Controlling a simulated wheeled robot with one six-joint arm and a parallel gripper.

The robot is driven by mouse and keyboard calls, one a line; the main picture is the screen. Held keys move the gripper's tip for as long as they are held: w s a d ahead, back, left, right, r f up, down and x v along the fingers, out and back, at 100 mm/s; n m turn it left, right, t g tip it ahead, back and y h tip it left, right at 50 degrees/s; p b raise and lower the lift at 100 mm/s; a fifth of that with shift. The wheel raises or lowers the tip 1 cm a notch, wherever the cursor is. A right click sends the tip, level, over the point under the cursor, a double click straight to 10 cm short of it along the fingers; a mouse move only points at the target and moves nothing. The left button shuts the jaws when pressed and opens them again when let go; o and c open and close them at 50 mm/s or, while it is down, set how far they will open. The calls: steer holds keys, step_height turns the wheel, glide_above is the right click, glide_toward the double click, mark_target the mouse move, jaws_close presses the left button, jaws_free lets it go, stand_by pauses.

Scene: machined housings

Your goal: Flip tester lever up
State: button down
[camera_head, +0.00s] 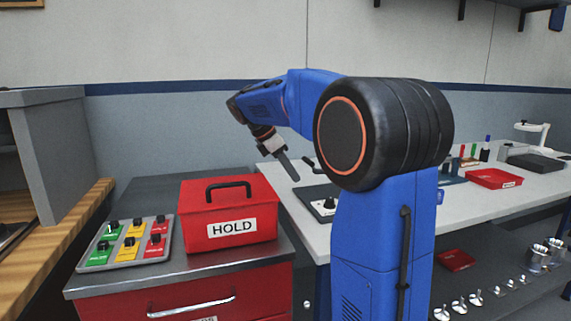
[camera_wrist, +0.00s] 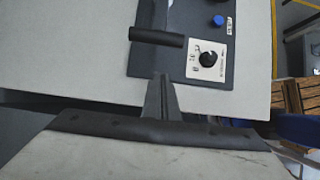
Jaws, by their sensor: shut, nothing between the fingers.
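The tester (camera_wrist: 188,62) is a dark flat panel on the pale bench, with a black dial knob on a white plate and a blue button. Its lever (camera_wrist: 156,37) shows as a dark bar at the panel's left part in the wrist view. In the head view the tester (camera_head: 316,191) is partly hidden behind my blue arm. My gripper (camera_head: 292,176) points down and to the right above the bench, close to the tester. In the wrist view my gripper (camera_wrist: 162,80) is shut and empty, its tips just below the lever in the picture, with no clear contact.
A red HOLD box (camera_head: 228,228) with a black handle stands on the red cabinet at the left. A grey tray (camera_head: 128,242) with green, yellow and red switch blocks lies beside it. A red tray (camera_head: 494,179) sits farther right on the bench.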

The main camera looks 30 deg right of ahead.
steer(key=shift+s+d+r, duration=0.1)
steer(key=shift+d, duration=0.3)
steer(key=shift+s+d+r, duration=0.15)
steer(key=shift+d+r, duration=0.3)
steer(key=shift+r, duration=0.2)
steer(key=shift+s+d+r, duration=0.15)
steer(key=shift+d+r, duration=0.3)
steer(key=shift+r, duration=0.2)
